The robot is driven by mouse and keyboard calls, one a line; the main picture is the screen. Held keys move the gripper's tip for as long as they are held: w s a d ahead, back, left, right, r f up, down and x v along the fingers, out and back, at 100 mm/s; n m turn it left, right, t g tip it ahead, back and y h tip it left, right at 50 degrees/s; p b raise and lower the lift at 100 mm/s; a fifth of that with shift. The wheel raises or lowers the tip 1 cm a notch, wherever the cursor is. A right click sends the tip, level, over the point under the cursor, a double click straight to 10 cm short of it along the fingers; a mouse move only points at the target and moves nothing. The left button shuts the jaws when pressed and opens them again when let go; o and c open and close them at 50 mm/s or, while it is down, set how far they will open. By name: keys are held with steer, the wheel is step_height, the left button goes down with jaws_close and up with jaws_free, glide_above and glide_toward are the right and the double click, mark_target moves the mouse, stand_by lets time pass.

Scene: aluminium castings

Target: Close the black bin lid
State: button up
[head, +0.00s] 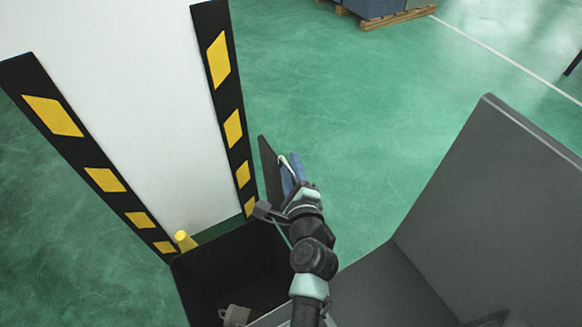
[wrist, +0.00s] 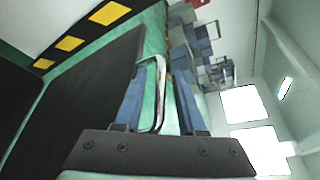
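The black bin (head: 225,265) stands low in the head view with its inside open to view. Its dark lid (head: 268,172) is raised at the bin's right far side, seen nearly edge-on. In the wrist view the lid (wrist: 85,100) is a broad dark panel, left of and behind the fingers. A bent metal handle (wrist: 159,95) shows between my two blue fingers, with a gap visible on each side. My gripper (head: 287,172) is beside the lid, and it also shows in the wrist view (wrist: 160,85). It is open around the handle; contact is not visible.
A white panel (head: 140,95) with black-and-yellow striped edges stands behind the bin. A yellow object (head: 184,240) sits at its foot. A grey metal part (head: 237,316) shows low in the bin. A large grey box-like structure (head: 490,200) is at right.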

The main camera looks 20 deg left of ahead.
jaws_close()
stand_by(1.2)
